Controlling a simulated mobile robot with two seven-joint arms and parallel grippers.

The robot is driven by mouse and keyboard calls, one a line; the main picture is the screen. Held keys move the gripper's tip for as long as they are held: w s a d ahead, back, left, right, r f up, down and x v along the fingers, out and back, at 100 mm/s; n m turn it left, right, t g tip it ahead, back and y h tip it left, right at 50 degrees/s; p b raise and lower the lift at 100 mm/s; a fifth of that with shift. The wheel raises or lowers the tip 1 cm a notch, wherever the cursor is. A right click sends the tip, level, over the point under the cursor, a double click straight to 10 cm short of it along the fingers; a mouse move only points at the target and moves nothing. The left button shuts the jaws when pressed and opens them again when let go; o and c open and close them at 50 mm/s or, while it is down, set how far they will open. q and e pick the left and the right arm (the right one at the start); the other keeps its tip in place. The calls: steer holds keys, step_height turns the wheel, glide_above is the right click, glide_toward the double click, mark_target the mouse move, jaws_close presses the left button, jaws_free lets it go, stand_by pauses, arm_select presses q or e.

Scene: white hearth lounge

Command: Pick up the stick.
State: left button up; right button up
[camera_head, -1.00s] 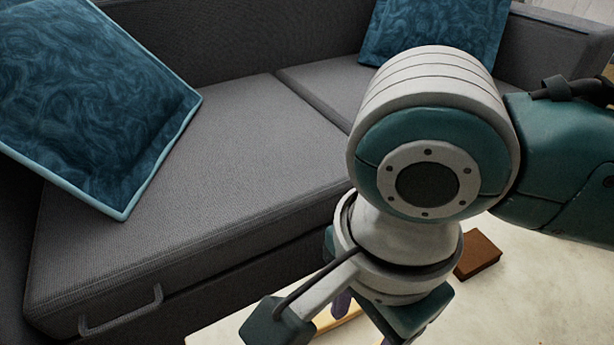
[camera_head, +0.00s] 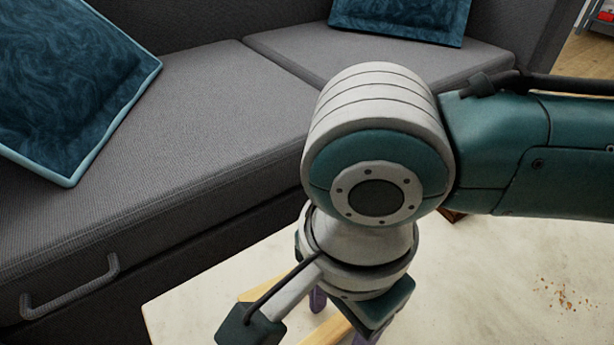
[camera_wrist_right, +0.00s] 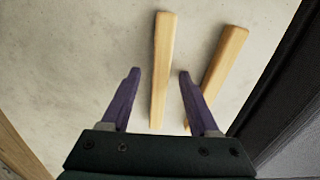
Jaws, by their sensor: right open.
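Two pale wooden sticks lie on the light surface. In the right wrist view one stick (camera_wrist_right: 161,75) runs between the two purple fingers of my right gripper (camera_wrist_right: 159,75), and the other stick (camera_wrist_right: 222,68) lies just right of the right finger. The gripper is open and holds neither; its height above the stick is hard to tell. In the head view, parts of pale wood (camera_head: 325,329) show beside my right gripper's finger (camera_head: 318,298), mostly hidden by my wrist. My left gripper is not in view.
A grey sofa (camera_head: 190,135) with blue cushions (camera_head: 75,80) fills the left and back, with a grey handle (camera_head: 70,290) on its front. Brown crumbs (camera_head: 565,292) lie on the pale surface (camera_head: 490,270) at right. A brown block (camera_head: 453,216) is mostly hidden behind my arm.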

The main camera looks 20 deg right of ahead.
jaws_close()
stand_by(0.3)
steer(key=shift+r, duration=0.1)
